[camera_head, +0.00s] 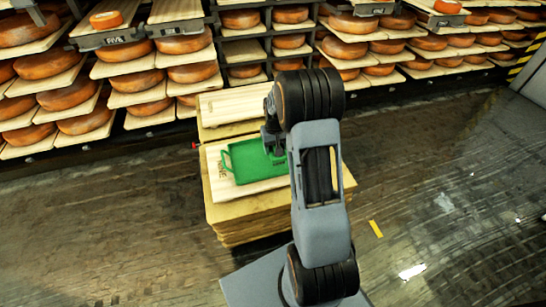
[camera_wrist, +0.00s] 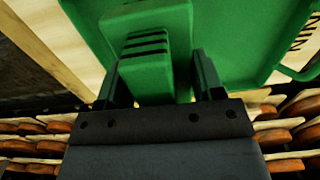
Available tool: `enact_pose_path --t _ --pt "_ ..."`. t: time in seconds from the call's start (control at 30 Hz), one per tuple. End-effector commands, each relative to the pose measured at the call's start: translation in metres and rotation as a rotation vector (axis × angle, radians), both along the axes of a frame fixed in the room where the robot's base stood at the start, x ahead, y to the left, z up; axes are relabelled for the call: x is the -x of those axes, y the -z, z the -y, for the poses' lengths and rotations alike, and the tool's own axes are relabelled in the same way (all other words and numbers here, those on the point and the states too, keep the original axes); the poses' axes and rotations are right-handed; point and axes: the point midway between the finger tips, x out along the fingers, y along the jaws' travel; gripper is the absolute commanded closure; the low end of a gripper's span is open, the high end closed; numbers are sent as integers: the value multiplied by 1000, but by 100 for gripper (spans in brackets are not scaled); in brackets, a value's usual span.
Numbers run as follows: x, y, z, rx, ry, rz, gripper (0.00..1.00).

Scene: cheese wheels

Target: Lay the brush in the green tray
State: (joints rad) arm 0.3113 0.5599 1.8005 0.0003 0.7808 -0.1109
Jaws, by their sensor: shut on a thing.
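The green tray (camera_head: 234,170) lies on a pale board on top of the stack of boards; a handle sticks out at its left. In the wrist view the tray's green floor (camera_wrist: 222,30) fills the upper middle. My gripper (camera_wrist: 160,80) is shut on a green piece with dark slots, which looks like the brush (camera_wrist: 150,72). The brush is over the tray; I cannot tell whether it touches the tray floor. In the head view my gripper (camera_head: 273,143) is at the tray's right part, and my arm hides that side and the brush.
The stack of boards (camera_head: 245,228) stands on the floor, with another pale board (camera_head: 232,105) behind the tray. Shelves of orange cheese wheels (camera_head: 185,42) line the back. Open floor (camera_head: 100,230) lies left and right of the stack.

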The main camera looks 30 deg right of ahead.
Motion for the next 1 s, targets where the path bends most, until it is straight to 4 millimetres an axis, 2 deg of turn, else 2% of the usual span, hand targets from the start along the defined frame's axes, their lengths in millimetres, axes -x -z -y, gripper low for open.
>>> enact_pose_path --t 0.17,0.43,0.87,0.9,1.0 --pt "0 7 -5 0 -2 -1 64" --pt "0 40 -9 0 0 -1 64" --pt "0 45 -9 0 0 0 64" --pt "0 44 -9 0 0 0 36" --pt "0 44 -9 0 0 0 26"
